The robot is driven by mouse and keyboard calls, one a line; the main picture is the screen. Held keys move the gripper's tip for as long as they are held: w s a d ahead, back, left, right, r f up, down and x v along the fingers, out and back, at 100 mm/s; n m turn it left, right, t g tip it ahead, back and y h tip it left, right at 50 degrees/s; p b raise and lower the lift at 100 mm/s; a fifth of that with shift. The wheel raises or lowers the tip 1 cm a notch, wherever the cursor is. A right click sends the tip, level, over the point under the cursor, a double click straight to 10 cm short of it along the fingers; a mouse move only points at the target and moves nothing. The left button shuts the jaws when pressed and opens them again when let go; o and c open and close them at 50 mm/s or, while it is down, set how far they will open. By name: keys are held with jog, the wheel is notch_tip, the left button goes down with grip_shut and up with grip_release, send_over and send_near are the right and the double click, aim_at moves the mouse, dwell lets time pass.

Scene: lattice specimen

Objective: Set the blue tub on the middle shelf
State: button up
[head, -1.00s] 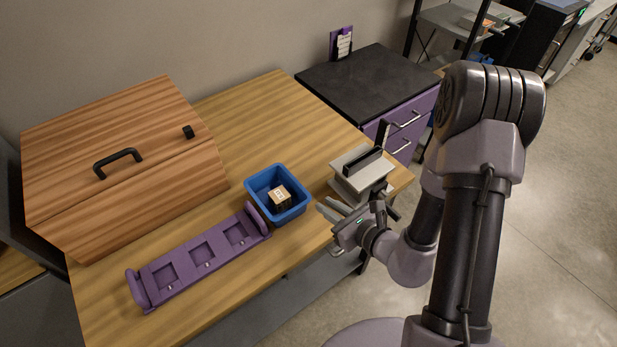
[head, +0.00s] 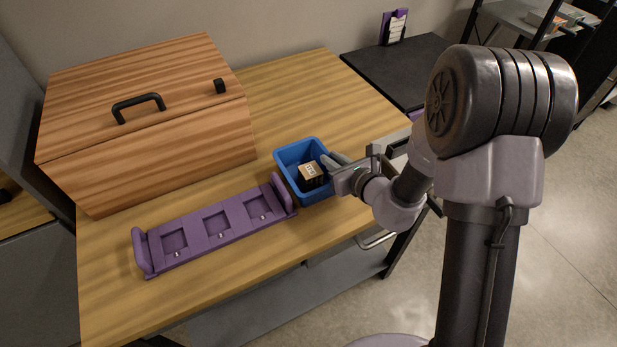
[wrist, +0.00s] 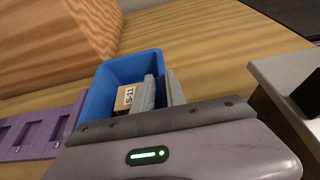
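The blue tub (head: 284,160) stands upright on the wooden table, with a small tan and black box (head: 311,175) inside. In the wrist view the tub (wrist: 97,98) and the box, marked S-11 (wrist: 125,98), also show. My gripper (head: 335,164) is at the tub's right wall. In the wrist view one finger appears inside the tub and the other outside, with the wall between them (wrist: 161,90). Whether the fingers press on the wall is unclear. A rack shelf (head: 508,14) shows at the back right; I cannot tell whether it is the middle one.
A purple holder (head: 215,225) with square recesses lies close to the tub's left. A large wooden box (head: 150,120) with a black handle fills the back left. A black-topped cabinet (head: 400,65) is behind.

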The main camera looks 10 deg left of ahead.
jog(key=x, duration=0.2)
jog(key=shift+w+a+f, duration=0.1)
jog(key=shift+w+a, duration=0.1)
jog(key=shift+w, duration=0.05)
grip_shut()
jog(key=shift+s, duration=0.1)
dwell(1.0)
